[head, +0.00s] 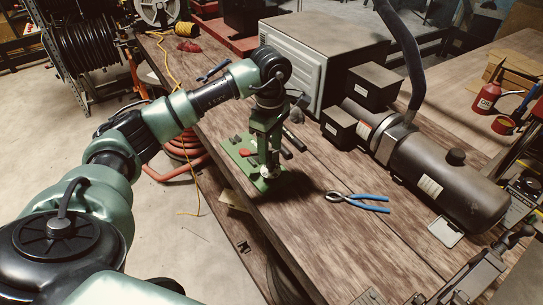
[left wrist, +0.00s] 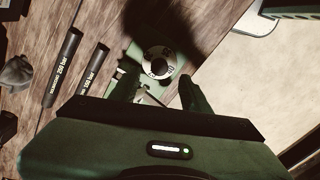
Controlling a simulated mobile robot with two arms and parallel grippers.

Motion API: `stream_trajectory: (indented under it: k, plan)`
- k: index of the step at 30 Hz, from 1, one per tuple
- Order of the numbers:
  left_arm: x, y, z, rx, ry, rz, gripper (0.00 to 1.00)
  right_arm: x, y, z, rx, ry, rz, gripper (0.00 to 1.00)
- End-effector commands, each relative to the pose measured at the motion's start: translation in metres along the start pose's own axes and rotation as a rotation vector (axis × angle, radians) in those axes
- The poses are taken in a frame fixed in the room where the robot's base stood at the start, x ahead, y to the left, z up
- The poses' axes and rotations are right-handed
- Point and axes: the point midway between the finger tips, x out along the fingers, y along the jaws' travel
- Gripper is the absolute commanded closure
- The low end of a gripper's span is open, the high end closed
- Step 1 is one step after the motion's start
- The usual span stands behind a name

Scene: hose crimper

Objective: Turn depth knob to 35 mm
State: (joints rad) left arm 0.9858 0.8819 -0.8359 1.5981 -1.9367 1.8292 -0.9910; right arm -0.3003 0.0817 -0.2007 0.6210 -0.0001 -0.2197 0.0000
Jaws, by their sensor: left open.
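The green hose crimper (head: 242,158) stands on the wooden bench, with a red part on its base. Its depth knob (left wrist: 158,56), a round pale dial with dark marks, shows in the left wrist view. The marks are too small to read for certain, and a dark shape covers its upper side. My left gripper (head: 264,166) points down over the crimper. In the left wrist view its open fingers (left wrist: 158,82) are to either side of the knob's lower part, with nothing held. I cannot tell whether they touch the knob. My right gripper is not in view.
Two black rods (left wrist: 66,66) lie beside the crimper. Blue-handled pliers (head: 358,202) lie to its right. A grey ribbed cabinet (head: 300,62), small black boxes (head: 374,84) and a dark cylindrical tank (head: 445,178) stand behind.

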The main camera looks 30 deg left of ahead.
Motion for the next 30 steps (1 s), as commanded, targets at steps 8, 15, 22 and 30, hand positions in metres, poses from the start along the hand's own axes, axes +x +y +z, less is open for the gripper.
stream_trajectory:
  k: [8, 15, 22, 30]
  plan:
    - [0.037, 0.0, 0.002, 0.001, -0.003, -0.001, 0.53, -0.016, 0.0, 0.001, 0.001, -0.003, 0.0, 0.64]
    - [0.045, 0.0, 0.001, 0.0, -0.003, 0.001, 0.53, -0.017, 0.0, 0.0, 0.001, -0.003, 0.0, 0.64]
    - [0.045, 0.0, 0.001, 0.001, -0.003, 0.002, 0.81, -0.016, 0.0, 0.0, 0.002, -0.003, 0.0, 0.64]
    - [0.045, 0.0, 0.002, -0.003, -0.004, 0.002, 1.0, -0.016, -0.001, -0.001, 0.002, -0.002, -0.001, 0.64]
